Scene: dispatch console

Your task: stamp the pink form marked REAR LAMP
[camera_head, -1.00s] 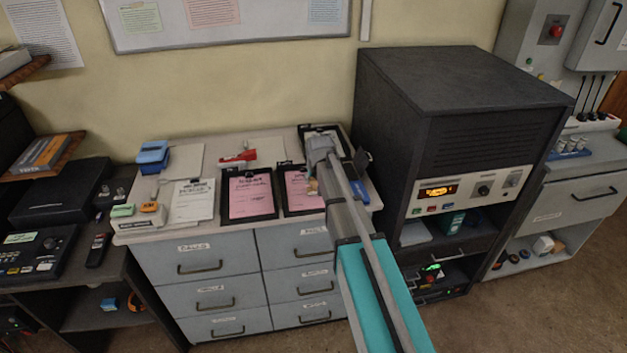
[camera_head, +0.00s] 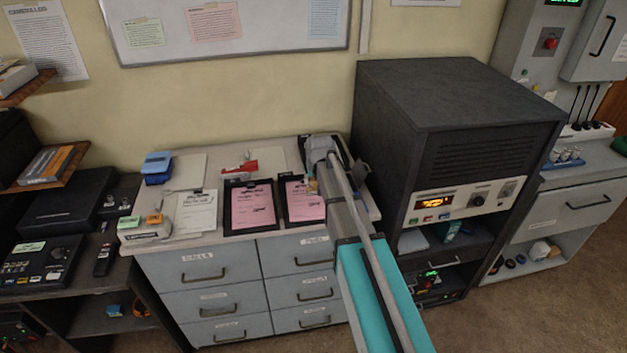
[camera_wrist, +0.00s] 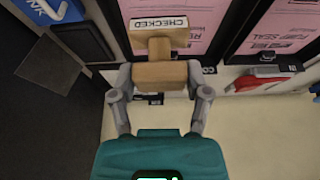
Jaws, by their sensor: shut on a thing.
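My gripper (camera_wrist: 160,76) is shut on a wooden stamp (camera_wrist: 158,46) labelled CHECKED. In the wrist view the stamp is in front of a pink form (camera_wrist: 197,18) on a black clipboard. The stamp hides part of this form, and I cannot read its title. Whether the stamp touches the paper cannot be told. In the head view the two pink forms, left (camera_head: 252,207) and right (camera_head: 304,203), lie on the cabinet top, my gripper (camera_head: 314,184) at the right one. No REAR LAMP lettering is legible.
A tall dark equipment rack (camera_head: 395,130) stands close right of my arm.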

